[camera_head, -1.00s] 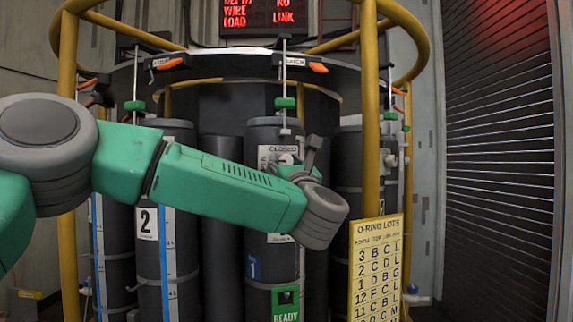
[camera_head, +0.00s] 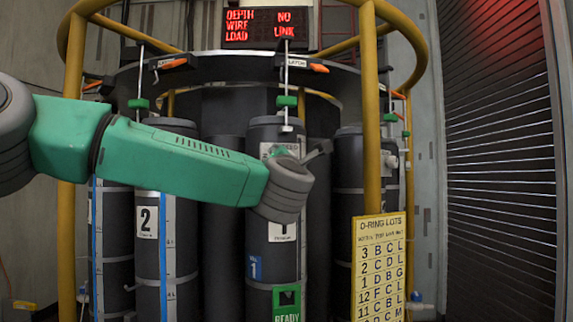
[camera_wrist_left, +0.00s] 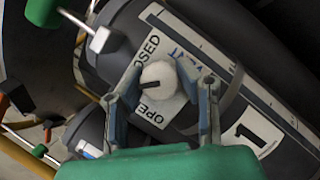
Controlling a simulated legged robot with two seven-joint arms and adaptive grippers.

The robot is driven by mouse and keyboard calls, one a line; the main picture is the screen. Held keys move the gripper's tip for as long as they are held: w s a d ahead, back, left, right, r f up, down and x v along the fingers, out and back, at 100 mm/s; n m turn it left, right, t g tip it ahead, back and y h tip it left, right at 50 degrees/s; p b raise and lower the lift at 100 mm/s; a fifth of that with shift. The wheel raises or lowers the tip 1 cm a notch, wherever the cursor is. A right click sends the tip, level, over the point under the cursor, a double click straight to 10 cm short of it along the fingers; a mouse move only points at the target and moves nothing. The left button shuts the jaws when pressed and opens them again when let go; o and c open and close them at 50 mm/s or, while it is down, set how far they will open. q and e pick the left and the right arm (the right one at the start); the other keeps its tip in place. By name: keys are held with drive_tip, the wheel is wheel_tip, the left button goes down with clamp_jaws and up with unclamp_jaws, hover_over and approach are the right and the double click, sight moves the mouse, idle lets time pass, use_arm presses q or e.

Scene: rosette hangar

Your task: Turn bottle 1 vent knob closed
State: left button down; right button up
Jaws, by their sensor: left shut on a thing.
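Bottle 1 (camera_head: 258,226) is a dark grey cylinder in the middle of the rosette in the head view. It also fills the left wrist view (camera_wrist_left: 228,45), lying diagonally, with its "1" label. Its vent knob (camera_wrist_left: 158,81) is white and round with a black mark pointing left in the wrist view, between the words CLOSED and OPEN on the white plate. My left gripper (camera_wrist_left: 160,74) is shut on the vent knob, one finger on each side. In the head view my left gripper (camera_head: 304,155) is at the bottle's upper part, and my arm hides the knob. My right gripper is not in view.
Bottle 2 (camera_head: 147,255) stands to the left, and another dark bottle (camera_head: 349,165) to the right. A yellow post (camera_head: 371,120) and the O-ring lots board (camera_head: 379,260) stand close at the right. A red display (camera_head: 258,24) hangs above.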

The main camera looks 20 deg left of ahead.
use_arm(q)
drive_tip(key=m+h, duration=0.1)
drive_tip(key=m, duration=0.1)
drive_tip(key=shift+d+r+m+p, duration=0.1)
drive_tip(key=shift+r+m+p, duration=0.05)
drive_tip(key=shift+m+p, duration=0.2)
drive_tip(key=m+g+h+p, duration=0.1)
drive_tip(key=m+p, duration=0.2)
drive_tip(key=m, duration=0.1)
drive_tip(key=shift+m, duration=0.35)
drive_tip(key=shift+f+m+g+h+p, duration=0.2)
drive_tip(key=shift+m+g+p, duration=0.15)
drive_tip(key=shift+m, duration=0.25)
drive_tip(key=shift+f+m+g+h+p, duration=0.1)
drive_tip(key=shift+m+g+h+p, duration=0.1)
drive_tip(key=shift+m+g+p, duration=0.3)
drive_tip(key=shift+m, duration=0.4)
drive_tip(key=shift+d+f, duration=0.1)
drive_tip(key=shift+f, duration=0.1)
drive_tip(key=c, duration=1.2)
unclamp_jaws()
drive_tip(key=shift+d+r, duration=0.15)
